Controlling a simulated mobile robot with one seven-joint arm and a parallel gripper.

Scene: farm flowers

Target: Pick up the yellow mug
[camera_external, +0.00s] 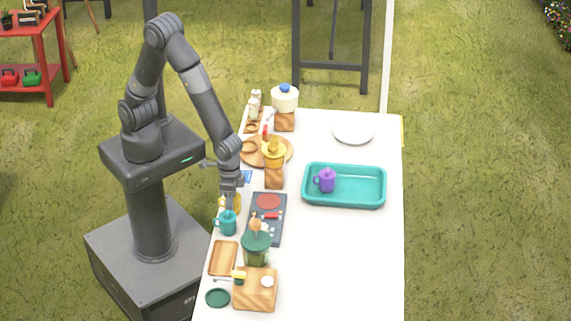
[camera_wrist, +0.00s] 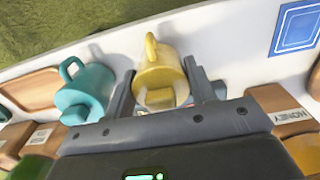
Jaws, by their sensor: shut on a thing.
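The yellow mug (camera_wrist: 160,76) sits between the two fingers of my gripper (camera_wrist: 164,92) in the wrist view, its handle pointing up in the picture. The fingers are shut on it, one on each side. In the external view the yellow mug (camera_external: 237,203) is mostly hidden by my gripper (camera_external: 230,200), at the table's left edge. I cannot tell whether it touches the table.
A teal mug (camera_external: 228,224) stands close beside the yellow mug; it also shows in the wrist view (camera_wrist: 92,82). A dark cooktop (camera_external: 266,230) lies to the right. A teal tray (camera_external: 350,200) holds a purple mug (camera_external: 325,181). The table's front right is clear.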

